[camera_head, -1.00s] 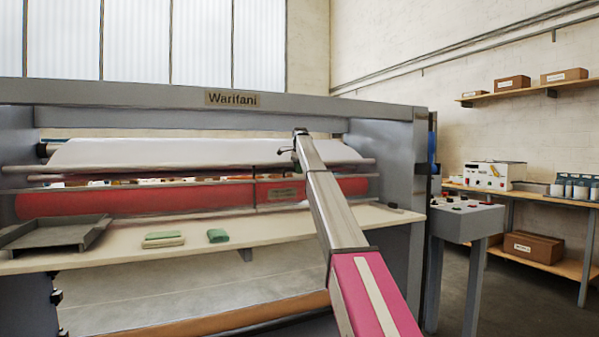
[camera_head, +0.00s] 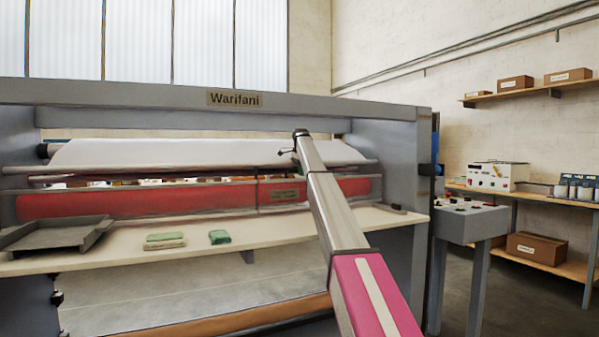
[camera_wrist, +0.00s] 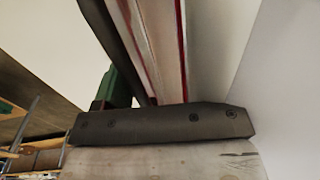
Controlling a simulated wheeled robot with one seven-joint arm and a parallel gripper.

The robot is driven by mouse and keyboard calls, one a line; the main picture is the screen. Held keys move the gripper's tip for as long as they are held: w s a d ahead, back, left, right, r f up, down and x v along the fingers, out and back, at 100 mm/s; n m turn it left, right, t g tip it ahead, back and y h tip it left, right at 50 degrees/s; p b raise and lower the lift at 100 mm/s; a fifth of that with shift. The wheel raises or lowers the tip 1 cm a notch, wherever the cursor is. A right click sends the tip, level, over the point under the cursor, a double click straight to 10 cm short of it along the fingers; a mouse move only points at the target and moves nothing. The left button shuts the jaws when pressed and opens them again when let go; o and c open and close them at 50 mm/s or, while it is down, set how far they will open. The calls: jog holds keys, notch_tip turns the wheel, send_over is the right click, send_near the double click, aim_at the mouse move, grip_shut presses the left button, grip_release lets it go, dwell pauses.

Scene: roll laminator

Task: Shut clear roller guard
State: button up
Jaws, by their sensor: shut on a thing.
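The clear roller guard is hard to make out against the red roller (camera_head: 120,202). A thin upright strip and a small label (camera_head: 286,195) show in front of the roller and seem to belong to the guard. My gripper (camera_head: 287,151) is at the end of my arm, in front of the white sheet and just above the long grey bar. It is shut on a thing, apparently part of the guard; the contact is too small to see. In the wrist view a dark bolted bar (camera_wrist: 160,125) crosses the picture; I cannot tell whether it is the guard's.
The grey laminator frame (camera_head: 370,120) surrounds the rollers, with a side post at right. The pale feed table (camera_head: 330,225) carries a grey tray (camera_head: 58,235) and folded cloths (camera_head: 164,240). A control console (camera_head: 470,225) stands right of the machine.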

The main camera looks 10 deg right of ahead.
jog(key=shift+w, duration=0.15)
jog(key=shift+c, duration=0.5)
jog(key=shift+r, duration=0.15)
notch_tip(320, 180, up, 10)
jog(key=s, duration=0.1)
jog(key=shift+s+d+r, duration=0.2)
jog(key=shift+s+d, duration=0.05)
jog(key=shift+s, duration=0.15)
